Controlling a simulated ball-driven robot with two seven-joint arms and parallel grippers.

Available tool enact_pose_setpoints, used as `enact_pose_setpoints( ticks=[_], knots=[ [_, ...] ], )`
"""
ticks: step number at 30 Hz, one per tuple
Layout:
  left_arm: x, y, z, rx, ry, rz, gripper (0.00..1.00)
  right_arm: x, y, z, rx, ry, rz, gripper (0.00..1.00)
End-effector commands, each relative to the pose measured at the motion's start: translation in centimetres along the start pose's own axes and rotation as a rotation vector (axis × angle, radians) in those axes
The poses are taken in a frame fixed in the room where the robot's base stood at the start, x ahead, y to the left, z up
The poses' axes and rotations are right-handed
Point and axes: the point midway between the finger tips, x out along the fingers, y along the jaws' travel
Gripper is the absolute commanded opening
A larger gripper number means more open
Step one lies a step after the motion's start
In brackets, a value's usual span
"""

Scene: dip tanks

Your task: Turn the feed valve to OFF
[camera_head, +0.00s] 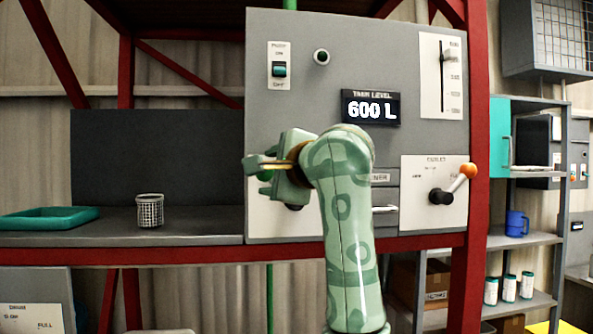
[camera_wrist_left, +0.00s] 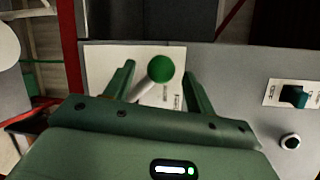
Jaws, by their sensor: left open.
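A lever with a green ball knob (camera_head: 265,174) sits on a pale plate (camera_head: 258,218) at the panel's lower left in the head view. Its labels are hidden there by my arm. In the left wrist view the green knob (camera_wrist_left: 160,69) and its pale shaft (camera_wrist_left: 143,91) show before the plate, whose lettering is too small to read. My left gripper (camera_head: 259,169) is open, its fingers pointing left at the knob. In the wrist view the knob appears between the two fingertips; I cannot tell whether they touch it. My right gripper is not in view.
The grey panel (camera_head: 400,60) has a pump switch (camera_head: 279,69), a 600 L display (camera_head: 371,107), a slider (camera_head: 446,58) and an orange-knobbed outlet lever (camera_head: 468,170). Red posts frame the panel.

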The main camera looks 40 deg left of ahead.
Motion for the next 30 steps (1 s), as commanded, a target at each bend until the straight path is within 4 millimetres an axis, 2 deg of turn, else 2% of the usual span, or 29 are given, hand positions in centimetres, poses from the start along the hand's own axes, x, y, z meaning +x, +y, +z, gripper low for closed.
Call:
enact_pose_setpoints(
  ticks=[9,15,21,30],
  knots=[
    [-8.7,0.2,-0.2,-0.003,0.008,-0.001,0.55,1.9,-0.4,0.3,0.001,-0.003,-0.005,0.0],
    [-12.5,0.1,0.0,-0.002,0.001,0.0,0.55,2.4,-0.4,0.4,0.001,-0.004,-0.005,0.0],
    [-14.1,0.1,0.0,-0.003,0.0,0.0,0.55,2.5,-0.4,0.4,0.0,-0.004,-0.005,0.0],
    [-14.1,0.1,0.0,-0.003,0.001,0.001,0.55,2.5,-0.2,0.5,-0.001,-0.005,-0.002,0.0]
  ],
)
